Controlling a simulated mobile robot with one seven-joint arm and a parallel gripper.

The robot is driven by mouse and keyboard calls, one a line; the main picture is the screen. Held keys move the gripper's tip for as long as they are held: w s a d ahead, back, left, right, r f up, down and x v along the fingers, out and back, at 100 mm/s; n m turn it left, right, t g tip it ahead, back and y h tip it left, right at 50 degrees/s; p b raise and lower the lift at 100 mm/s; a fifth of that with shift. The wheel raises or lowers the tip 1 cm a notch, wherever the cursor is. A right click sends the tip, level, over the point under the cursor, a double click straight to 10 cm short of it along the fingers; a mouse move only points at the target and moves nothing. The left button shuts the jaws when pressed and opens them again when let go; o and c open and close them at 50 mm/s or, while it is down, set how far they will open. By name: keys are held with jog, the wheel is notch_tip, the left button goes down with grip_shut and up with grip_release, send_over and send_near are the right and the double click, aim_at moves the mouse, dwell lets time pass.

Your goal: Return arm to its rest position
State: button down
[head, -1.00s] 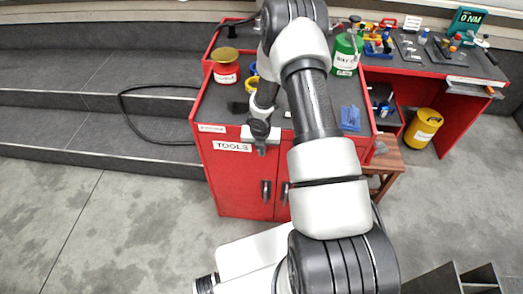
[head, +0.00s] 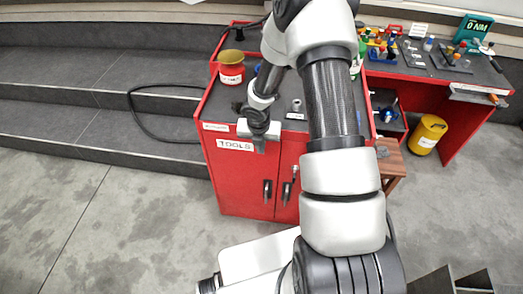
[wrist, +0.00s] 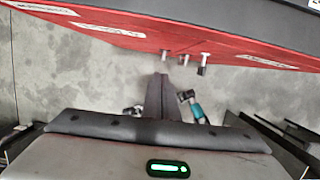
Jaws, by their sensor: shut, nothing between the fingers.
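My gripper (head: 260,146) hangs below my bent arm in the head view, in front of the front edge of the red tool cabinet's top. In the wrist view, its dark fingers (wrist: 160,95) are together with nothing between them, pointing toward the blurred grey floor. The red cabinet (wrist: 120,27) crosses the top of that view, apart from the fingers. My forearm spans the middle of the head view and hides part of the cabinet top.
A red can with a yellow lid (head: 231,68) stands on the cabinet (head: 232,185). A red workbench (head: 460,120) with tools and a yellow barrel (head: 427,135) are at right.

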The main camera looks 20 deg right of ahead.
jog(key=shift+s+r, duration=0.1)
jog(key=shift+r, duration=0.25)
jog(key=s+d+r+m+t+h+p, duration=0.1)
jog(key=s+r+m+p, duration=0.15)
jog(key=r+m, duration=0.8)
jog(key=s+d+r+m+h+p, duration=0.1)
jog(key=s+d+r+m, duration=0.2)
jog(key=r, duration=1.5)
jog(key=s+a+r+m+t+y+p, duration=0.1)
jog(key=s+a+r+m, duration=0.3)
jog(key=s+r+m, duration=0.3)
jog(key=s+a+r+m+t+y+p, duration=0.1)
jog(key=s+a+r+m+y, duration=0.1)
jog(key=s+a+r+m, duration=0.3)
jog(key=s+r+m, duration=0.3)
jog(key=s+m, duration=0.2)
jog(key=s, duration=0.2)
jog(key=shift+s+r, duration=0.3)
jog(key=shift+m, duration=0.25)
